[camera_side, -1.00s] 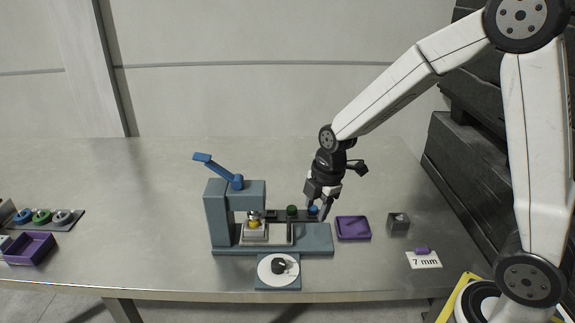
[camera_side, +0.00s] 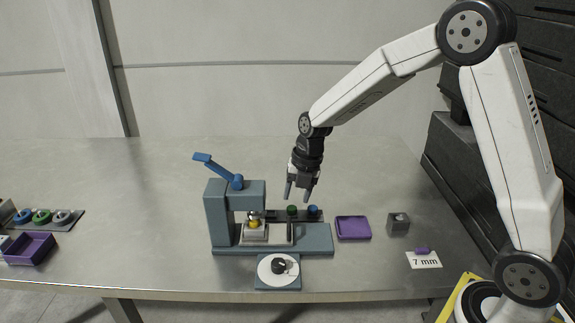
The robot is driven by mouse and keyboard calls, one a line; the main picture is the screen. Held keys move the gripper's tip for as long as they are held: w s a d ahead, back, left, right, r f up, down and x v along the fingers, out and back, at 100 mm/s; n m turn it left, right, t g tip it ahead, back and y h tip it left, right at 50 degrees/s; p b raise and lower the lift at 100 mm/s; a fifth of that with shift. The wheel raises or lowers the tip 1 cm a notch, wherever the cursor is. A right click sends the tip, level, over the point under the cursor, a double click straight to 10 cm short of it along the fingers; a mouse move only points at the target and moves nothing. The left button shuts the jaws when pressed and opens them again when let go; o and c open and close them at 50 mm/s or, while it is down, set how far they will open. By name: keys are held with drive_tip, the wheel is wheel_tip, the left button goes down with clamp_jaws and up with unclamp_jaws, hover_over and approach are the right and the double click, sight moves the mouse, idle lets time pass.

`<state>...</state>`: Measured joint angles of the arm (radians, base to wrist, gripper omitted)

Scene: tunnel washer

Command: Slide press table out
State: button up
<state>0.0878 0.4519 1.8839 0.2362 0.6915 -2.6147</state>
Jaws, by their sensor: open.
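The blue-grey press (camera_side: 221,215) stands near the front of the metal table, with its blue lever (camera_side: 215,168) raised to the upper left. Its press table (camera_side: 254,238), a light plate, sits under the press head on the base, with a yellow piece (camera_side: 254,223) on it. A pale tray-like section (camera_side: 281,233) lies just to its right along the base. My gripper (camera_side: 298,196) is open and empty, pointing down above the back right of the press, over the green knob (camera_side: 292,210) and blue knob (camera_side: 313,210). It appears apart from them.
A white dial (camera_side: 272,270) is in front of the press. A purple tray (camera_side: 353,228), a grey block (camera_side: 398,224) and a "7 mm" card (camera_side: 424,261) are to the right. A purple bin (camera_side: 29,248) and coloured rings (camera_side: 42,216) are far left. The table behind the press is clear.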

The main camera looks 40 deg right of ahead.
sight(290, 222)
drive_tip(key=shift+f, duration=0.1)
drive_tip(key=shift+w+a+f, duration=0.15)
drive_tip(key=shift+w+f, duration=0.05)
drive_tip(key=shift+f, duration=1.05)
drive_tip(key=shift+w+a+f, duration=0.15)
drive_tip(key=shift+a+f, duration=0.05)
drive_tip(key=shift+f, duration=1.05)
drive_tip(key=shift+w+a+f, duration=0.15)
drive_tip(key=shift+w+f, duration=0.05)
drive_tip(key=shift+f, duration=1.05)
clamp_jaws()
